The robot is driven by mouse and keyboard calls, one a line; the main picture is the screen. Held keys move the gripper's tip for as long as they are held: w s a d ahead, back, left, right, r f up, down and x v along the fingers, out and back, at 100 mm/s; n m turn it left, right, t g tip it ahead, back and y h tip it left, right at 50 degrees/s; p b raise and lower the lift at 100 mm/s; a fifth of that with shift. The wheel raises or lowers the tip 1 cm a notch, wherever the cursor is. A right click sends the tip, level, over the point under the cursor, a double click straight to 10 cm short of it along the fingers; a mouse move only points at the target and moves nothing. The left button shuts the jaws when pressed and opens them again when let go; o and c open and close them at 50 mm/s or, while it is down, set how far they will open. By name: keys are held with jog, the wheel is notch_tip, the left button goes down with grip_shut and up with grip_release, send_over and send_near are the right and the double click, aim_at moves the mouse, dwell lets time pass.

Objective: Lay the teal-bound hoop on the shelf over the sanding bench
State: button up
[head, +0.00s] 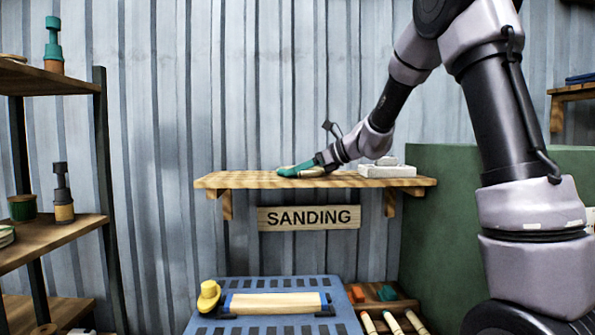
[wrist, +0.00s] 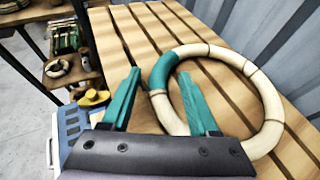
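The hoop (wrist: 268,95), cream with dark ties and a teal-bound stretch, lies flat on the slatted wooden shelf (wrist: 122,28) in the wrist view. In the head view the hoop (head: 313,173) shows edge-on, low on the shelf (head: 240,180) over the SANDING sign. My gripper (wrist: 158,73) has teal fingers spread apart. One finger is inside the ring and the other outside, with the hoop's near left side between them and a gap visible. In the head view my gripper (head: 316,163) is down at the shelf top, partly merged with the hoop.
A pale block stack (head: 387,170) stands on the shelf right of the hoop. The shelf's left end is bare. The SANDING sign (head: 309,217) hangs below, above the blue bench (head: 205,325) with a yellow object (head: 208,296). A corrugated wall is close behind.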

jog(key=v, duration=1.1)
jog(key=shift+s+d+r, duration=0.1)
jog(key=shift+d, duration=0.05)
jog(key=shift+s+d+r, duration=0.1)
jog(key=shift+s+d, duration=0.1)
jog(key=shift+s, duration=0.05)
jog(key=s+d+f+n+h, duration=0.1)
jog(key=s+d+n+h, duration=0.2)
jog(key=s+n, duration=0.3)
jog(key=s+d+f+n+h, duration=0.2)
jog(key=s+d+n+h, duration=0.1)
jog(key=s+n, duration=0.4)
jog(key=s+d+f+n+t+h, duration=0.1)
jog(key=s+d+n+h, duration=0.3)
jog(key=s, duration=0.8)
jog(key=shift+d+f+n, duration=0.2)
jog(key=shift+f+n, duration=0.05)
jog(key=shift+n, duration=0.95)
jog(key=shift+s, duration=0.2)
